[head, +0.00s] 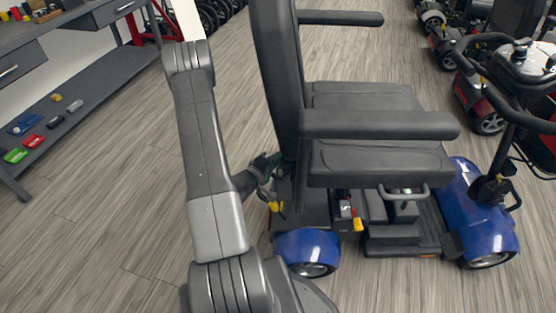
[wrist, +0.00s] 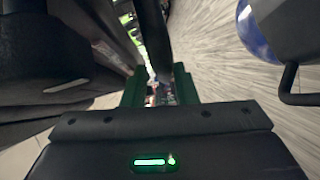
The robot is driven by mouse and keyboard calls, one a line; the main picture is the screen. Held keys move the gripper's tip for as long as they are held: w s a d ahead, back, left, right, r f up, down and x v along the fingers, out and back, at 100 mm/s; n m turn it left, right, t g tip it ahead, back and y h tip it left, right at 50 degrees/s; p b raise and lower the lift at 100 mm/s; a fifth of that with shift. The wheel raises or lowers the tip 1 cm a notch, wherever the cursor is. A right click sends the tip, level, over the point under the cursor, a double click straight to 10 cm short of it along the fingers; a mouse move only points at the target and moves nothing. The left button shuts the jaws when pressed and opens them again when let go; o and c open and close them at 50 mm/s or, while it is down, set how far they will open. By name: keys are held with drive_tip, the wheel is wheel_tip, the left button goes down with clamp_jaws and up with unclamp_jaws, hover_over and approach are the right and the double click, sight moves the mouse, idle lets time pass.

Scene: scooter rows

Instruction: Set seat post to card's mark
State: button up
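The mobility scooter (head: 485,225) with blue panels stands right of my arm, its black seat (head: 380,165) raised over the deck. My gripper (head: 268,166) is low behind the backrest, beside the scooter's rear. In the wrist view its dark green fingers (wrist: 159,88) stand apart, with a gap between them. A dark post-like bar (wrist: 155,40) runs down toward that gap; I cannot tell if it is the seat post or if the fingers touch it. The seat post is hidden in the head view. I cannot make out a card or its mark.
Yellow levers (head: 358,224) show below the seat. The armrest (head: 380,124) juts out above. A grey bench shelf (head: 75,105) with small coloured items stands at left. Other scooters (head: 490,115) are parked at right. The floor (head: 100,220) at lower left is clear.

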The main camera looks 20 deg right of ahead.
drive_tip(key=shift+r, duration=0.1)
drive_tip(key=p+v, duration=0.2)
drive_tip(key=v, duration=1.2)
drive_tip(key=shift+w, duration=0.1)
idle(0.3)
drive_tip(key=b+x, duration=0.2)
drive_tip(key=x, duration=1.2)
